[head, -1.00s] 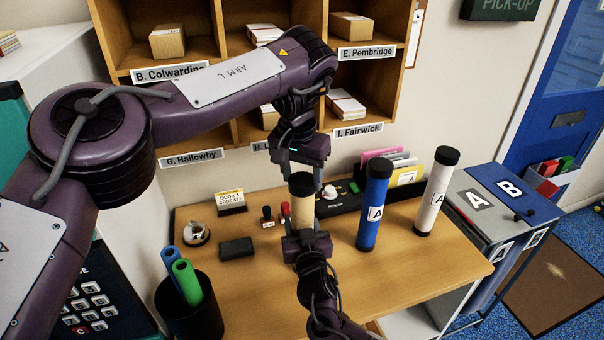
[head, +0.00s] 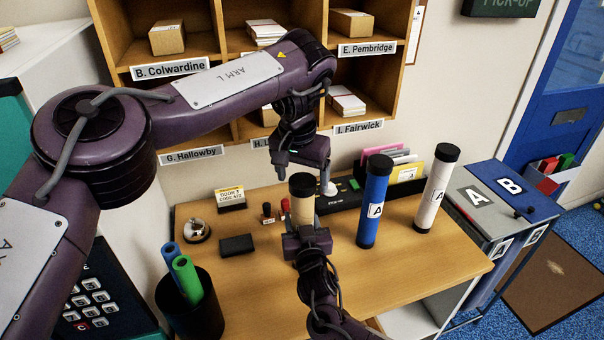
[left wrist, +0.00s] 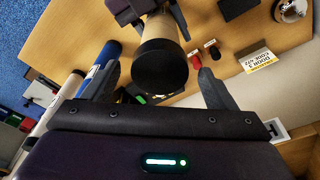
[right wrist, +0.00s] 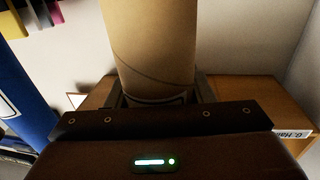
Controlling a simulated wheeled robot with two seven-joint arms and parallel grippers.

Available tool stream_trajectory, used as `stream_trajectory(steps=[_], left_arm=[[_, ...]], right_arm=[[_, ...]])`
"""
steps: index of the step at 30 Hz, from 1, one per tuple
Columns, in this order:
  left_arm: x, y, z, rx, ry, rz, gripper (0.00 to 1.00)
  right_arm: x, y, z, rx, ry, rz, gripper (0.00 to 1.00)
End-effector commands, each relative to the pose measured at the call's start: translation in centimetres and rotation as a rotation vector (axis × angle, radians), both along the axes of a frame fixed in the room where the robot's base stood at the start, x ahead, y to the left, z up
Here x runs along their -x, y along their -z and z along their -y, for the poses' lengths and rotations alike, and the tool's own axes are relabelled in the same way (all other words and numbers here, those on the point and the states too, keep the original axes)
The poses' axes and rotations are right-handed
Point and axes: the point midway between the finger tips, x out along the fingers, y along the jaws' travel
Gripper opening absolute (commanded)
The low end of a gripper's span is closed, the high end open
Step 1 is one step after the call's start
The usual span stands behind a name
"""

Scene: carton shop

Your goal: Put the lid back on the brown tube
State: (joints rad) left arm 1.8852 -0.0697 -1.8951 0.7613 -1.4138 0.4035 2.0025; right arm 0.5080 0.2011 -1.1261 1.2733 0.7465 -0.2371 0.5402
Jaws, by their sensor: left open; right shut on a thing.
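The brown tube (head: 302,208) stands upright over the desk with its black lid (head: 301,184) on its top end. My right gripper (head: 306,240) is shut around the tube's lower part; the tube also fills the middle of the right wrist view (right wrist: 152,50). My left gripper (head: 303,172) is open just above the lid. In the left wrist view the lid (left wrist: 159,66) lies between and beyond the open fingers (left wrist: 155,88), apart from them. I cannot tell whether the lid is fully seated.
A blue tube (head: 374,203) and a white tube (head: 437,190) with black caps stand to the right on the desk (head: 400,262). A black bin (head: 191,308) holds rolls at the left. Stamps (head: 268,211) and a dark pad (head: 237,245) lie left of the tube. Shelves are behind.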

Motion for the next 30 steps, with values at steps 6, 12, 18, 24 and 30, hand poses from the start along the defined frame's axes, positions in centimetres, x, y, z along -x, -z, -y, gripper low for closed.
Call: stream_trajectory(steps=[6, 12, 18, 24, 30], left_arm=[[0.2, -1.7, 0.0, 0.001, 0.000, 0.003, 0.79], [0.7, -5.9, -0.3, -0.003, 0.000, 0.008, 0.79], [1.3, -9.7, -0.6, -0.004, 0.000, 0.005, 0.79], [1.6, -11.6, -0.7, -0.001, 0.000, 0.002, 0.79], [1.7, -11.9, -0.7, 0.000, 0.000, 0.000, 0.79]], right_arm=[[0.0, 0.0, 0.0, 0.000, -0.001, -0.001, 0.07], [0.0, 0.1, 0.0, 0.000, -0.001, -0.001, 0.07], [0.0, 0.1, 0.0, 0.000, -0.001, -0.001, 0.07], [0.0, 0.1, 0.0, 0.000, 0.000, -0.001, 0.07], [0.0, 0.0, 0.0, 0.000, 0.000, -0.001, 0.07]])
